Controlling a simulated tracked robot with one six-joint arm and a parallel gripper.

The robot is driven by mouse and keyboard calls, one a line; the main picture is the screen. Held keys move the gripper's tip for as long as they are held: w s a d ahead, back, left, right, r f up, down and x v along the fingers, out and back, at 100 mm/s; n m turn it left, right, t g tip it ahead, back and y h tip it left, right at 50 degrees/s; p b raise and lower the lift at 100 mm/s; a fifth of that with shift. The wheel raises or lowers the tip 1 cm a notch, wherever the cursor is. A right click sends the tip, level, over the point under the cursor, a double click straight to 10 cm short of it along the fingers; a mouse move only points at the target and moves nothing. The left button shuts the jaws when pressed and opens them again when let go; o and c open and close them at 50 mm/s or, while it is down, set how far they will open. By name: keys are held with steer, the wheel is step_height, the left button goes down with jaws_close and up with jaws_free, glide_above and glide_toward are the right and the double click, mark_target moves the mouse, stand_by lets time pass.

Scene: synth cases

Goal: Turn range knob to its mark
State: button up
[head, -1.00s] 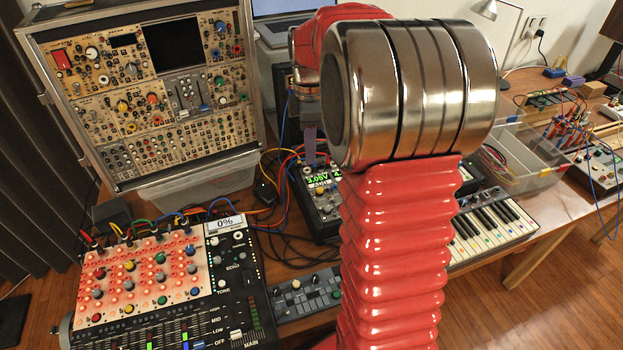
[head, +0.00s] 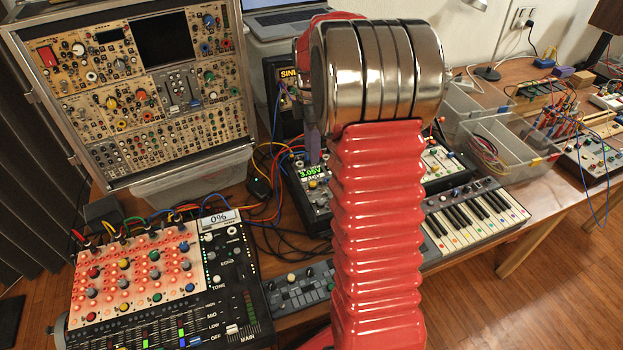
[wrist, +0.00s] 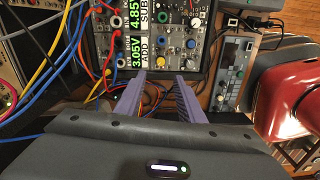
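A black panel instrument with green readouts stands on the table; its 3.05V display (head: 309,172) shows in the head view, partly behind my arm. In the wrist view the displays read 4.85V (wrist: 135,12) and 3.05V (wrist: 136,58). Several small knobs sit beside them, among them a blue knob (wrist: 190,43) and a yellow one (wrist: 161,60). The labels are too small to tell which knob is range, and I cannot make out its mark. My gripper (wrist: 160,75) is open, with two purple fingers apart over the panel's near edge and nothing between them. One finger shows in the head view (head: 313,148).
Coloured cables (wrist: 62,55) run along the panel's left side and below the fingers. A modular synth case (head: 55,150) stands at the back left, a mixer (head: 232,285) at the front left. A keyboard (head: 480,215) and clear bins (head: 515,150) lie right of my arm.

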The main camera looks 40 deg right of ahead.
mark_target(312, 183)
steer(key=f, duration=1.1)
steer(key=shift+s+a+f, duration=0.1)
steer(key=shift+s+f, duration=0.1)
steer(key=shift+f, duration=0.15)
